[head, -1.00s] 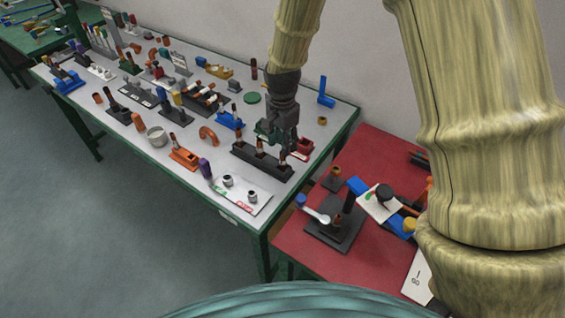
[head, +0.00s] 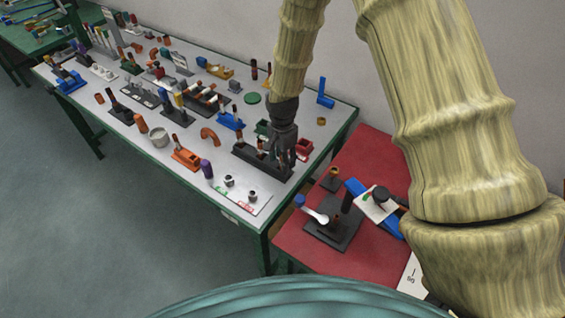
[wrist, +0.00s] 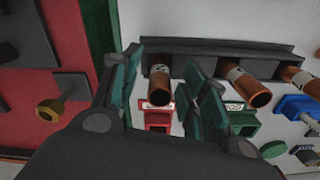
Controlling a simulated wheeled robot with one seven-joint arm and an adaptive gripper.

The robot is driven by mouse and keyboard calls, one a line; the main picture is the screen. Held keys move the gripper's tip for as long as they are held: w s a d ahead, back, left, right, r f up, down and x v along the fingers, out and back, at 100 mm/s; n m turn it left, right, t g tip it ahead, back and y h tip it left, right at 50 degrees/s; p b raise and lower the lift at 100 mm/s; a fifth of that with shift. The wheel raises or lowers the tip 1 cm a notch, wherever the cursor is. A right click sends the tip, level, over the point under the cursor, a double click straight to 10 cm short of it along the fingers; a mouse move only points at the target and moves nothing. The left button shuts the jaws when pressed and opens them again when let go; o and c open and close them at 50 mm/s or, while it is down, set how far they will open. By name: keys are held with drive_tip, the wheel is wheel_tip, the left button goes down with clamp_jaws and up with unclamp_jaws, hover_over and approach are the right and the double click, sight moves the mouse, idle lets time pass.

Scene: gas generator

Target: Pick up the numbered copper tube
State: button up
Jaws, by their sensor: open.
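A black rack (head: 247,163) near the right end of the white table holds copper tubes; it also shows in the wrist view (wrist: 215,47). In the wrist view, one copper tube (wrist: 159,86) with a pale marking stands at the rack's left end. Two more marked copper tubes (wrist: 252,88) (wrist: 302,79) stand to its right. The markings are too small to read. My gripper (head: 283,157) is at the rack's right end in the head view. In the wrist view, its open fingers (wrist: 161,77) lie on either side of the left tube, with visible gaps.
Red (wrist: 158,117) and green (wrist: 240,119) holders stand close beside the rack. A white plate with grey fittings (head: 240,194) lies in front of it. The red table (head: 290,240) adjoins at the right, and many other parts crowd the white table.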

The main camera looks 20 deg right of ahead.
drive_tip(key=shift+f, duration=0.25)
clamp_jaws()
drive_tip(key=shift+r, duration=0.15)
